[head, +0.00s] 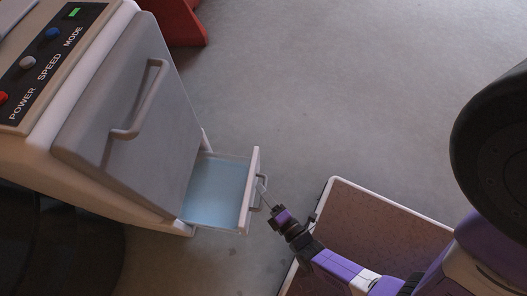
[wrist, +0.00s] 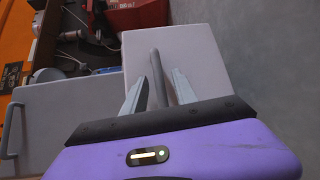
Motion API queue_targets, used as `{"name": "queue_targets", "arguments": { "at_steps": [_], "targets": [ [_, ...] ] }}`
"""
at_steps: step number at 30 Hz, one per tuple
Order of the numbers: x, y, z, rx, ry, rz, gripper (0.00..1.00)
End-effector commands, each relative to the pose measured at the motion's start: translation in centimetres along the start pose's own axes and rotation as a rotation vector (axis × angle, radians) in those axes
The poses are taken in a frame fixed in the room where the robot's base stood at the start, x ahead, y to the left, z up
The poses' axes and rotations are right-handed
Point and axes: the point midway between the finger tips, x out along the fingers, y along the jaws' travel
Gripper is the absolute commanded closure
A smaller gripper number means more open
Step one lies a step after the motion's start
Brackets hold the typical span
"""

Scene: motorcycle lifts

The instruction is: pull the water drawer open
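The water drawer (head: 217,184) is part-way out of the low front of the machine, with pale blue water inside. Its white front panel (head: 251,190) bears a small grey handle (head: 259,196). My gripper (head: 263,188) is at this handle, reaching in from the lower right. In the wrist view the handle (wrist: 156,72) shows as a grey bar between my two fingers (wrist: 158,85), which close in on it from both sides. The drawer front (wrist: 205,65) lies behind them. The fingertips' exact contact with the bar is hard to see.
Above the drawer is a grey door (head: 125,110) with its own larger handle (head: 146,100). A control panel (head: 45,60) is at the upper left. A red object (head: 180,20) stands at the back. Grey floor is clear beyond the drawer.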

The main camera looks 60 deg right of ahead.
Motion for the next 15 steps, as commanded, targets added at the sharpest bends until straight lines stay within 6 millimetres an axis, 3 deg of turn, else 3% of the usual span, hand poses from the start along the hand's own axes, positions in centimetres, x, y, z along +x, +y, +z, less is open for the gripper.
{"name": "queue_targets", "arguments": {
  "at_steps": [9, 15],
  "targets": [
    [-5.1, 0.1, 0.0, 0.0, 0.0, -0.005, 0.66],
    [-7.1, -0.1, 0.0, 0.0, 0.001, -0.004, 0.66]
  ]
}}
